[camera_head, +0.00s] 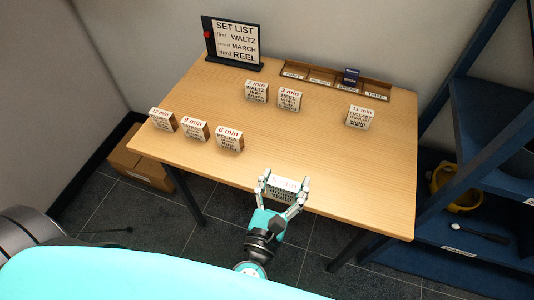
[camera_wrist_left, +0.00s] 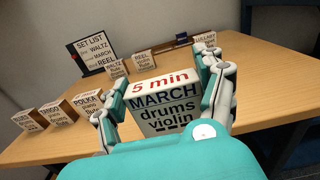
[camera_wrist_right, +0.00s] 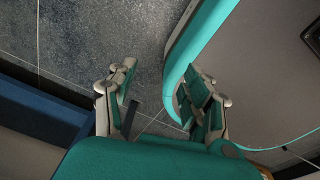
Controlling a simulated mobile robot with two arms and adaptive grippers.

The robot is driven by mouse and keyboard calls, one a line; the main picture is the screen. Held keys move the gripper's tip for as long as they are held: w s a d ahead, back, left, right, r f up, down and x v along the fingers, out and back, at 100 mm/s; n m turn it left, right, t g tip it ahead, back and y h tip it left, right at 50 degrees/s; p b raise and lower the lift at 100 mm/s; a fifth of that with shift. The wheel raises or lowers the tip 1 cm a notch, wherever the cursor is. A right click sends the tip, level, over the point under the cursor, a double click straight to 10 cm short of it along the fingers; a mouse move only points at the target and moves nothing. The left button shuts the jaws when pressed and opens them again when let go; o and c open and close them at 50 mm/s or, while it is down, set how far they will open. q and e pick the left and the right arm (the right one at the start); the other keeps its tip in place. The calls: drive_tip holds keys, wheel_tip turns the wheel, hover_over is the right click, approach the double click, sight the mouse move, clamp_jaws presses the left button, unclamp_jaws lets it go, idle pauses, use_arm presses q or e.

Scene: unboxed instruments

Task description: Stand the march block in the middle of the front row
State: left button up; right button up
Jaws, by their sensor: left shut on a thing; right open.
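The march block (camera_wrist_left: 165,105), white-faced with "5 min" in red above "MARCH drums violin", is upright between the fingers of my left gripper (camera_head: 286,183), which is shut on it. In the head view this block (camera_head: 284,187) is at the table's near edge; I cannot tell if it touches the top. The waltz block (camera_head: 257,92) and reel block (camera_head: 289,99) stand side by side farther back. The set list sign (camera_head: 236,42) reads waltz, march, reel. My right gripper (camera_wrist_right: 160,82) is open and empty, with floor behind it.
Three blocks, 12 min (camera_head: 163,120), 9 min (camera_head: 194,129) and 6 min (camera_head: 229,139), stand at the left. The lullaby block (camera_head: 361,117) stands at the right. A compartmented wooden tray (camera_head: 321,78) lies at the back. The table's middle (camera_head: 290,140) is clear.

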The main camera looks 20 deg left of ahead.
use_arm(q)
drive_tip(key=w+a, duration=0.2)
drive_tip(key=w, duration=0.2)
drive_tip(key=w+a+f+p, duration=0.1)
drive_tip(key=w+a, duration=0.2)
drive_tip(key=w, duration=0.1)
drive_tip(key=w+a+p, duration=0.1)
drive_tip(key=w+a, duration=0.2)
drive_tip(key=w, duration=0.2)
drive_tip(key=shift+w+f, duration=0.1)
drive_tip(key=shift+f, duration=0.25)
wheel_tip(320, 180, down, 2)
drive_tip(key=shift+f+b, duration=0.2)
drive_tip(key=shift+b, duration=0.35)
drive_tip(key=shift+f, duration=0.35)
use_arm(e)
drive_tip(key=shift+w+a+r, duration=0.45)
drive_tip(key=shift+a+r, duration=0.05)
drive_tip(key=shift+a, duration=0.05)
use_arm(q)
drive_tip(key=shift+f+b, duration=0.2)
drive_tip(key=shift+b, duration=0.1)
drive_tip(key=o, duration=1.3)
drive_tip(key=shift+c, duration=0.2)
use_arm(e)
drive_tip(key=shift+a+f, duration=0.15)
